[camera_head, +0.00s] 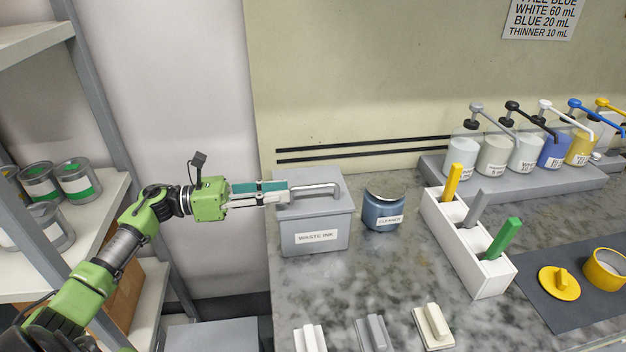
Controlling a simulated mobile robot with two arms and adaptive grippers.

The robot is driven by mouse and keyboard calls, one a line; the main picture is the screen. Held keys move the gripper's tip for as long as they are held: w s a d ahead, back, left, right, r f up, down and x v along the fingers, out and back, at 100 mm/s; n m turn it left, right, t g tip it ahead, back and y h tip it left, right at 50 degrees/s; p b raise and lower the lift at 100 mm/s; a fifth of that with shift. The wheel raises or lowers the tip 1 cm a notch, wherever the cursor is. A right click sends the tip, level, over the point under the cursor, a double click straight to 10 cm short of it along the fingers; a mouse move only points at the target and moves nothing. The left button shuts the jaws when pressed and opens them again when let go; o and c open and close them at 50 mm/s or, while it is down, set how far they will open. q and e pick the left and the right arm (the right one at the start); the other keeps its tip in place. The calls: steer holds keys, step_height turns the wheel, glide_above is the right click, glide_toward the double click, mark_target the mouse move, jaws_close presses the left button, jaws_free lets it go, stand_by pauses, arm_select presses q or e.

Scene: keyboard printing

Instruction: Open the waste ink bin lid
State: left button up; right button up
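The waste ink bin (316,238) is a grey box labelled WASTE INK at the left end of the counter. Its lid (312,209) is down and flat on top. The lid carries a silver bar handle (322,188). My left gripper (286,191) reaches in from the left, level with the handle. Its fingers look apart, with the tips at the handle's left end; whether they touch it I cannot tell. My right gripper is out of view.
A blue cleaner pot (382,215) stands close to the bin's right side. A white rack (468,250) with coloured handles is farther right, before the pump bottles' grey stand (520,196). Three small blocks lie at the front edge. A shelf (95,210) with cans is left.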

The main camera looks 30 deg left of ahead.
mark_target(297, 188)
arm_select(q)
steer(key=p+x, duration=0.2)
steer(key=x, duration=0.5)
steer(key=shift+w+d+r+p, duration=0.1)
steer(key=shift+w+p, duration=0.25)
steer(key=shift+w+d, duration=0.15)
steer(key=shift+d, duration=0.1)
steer(key=shift+w+d, duration=0.1)
steer(key=shift+w, duration=0.05)
steer(key=shift+f, duration=0.2)
jaws_close()
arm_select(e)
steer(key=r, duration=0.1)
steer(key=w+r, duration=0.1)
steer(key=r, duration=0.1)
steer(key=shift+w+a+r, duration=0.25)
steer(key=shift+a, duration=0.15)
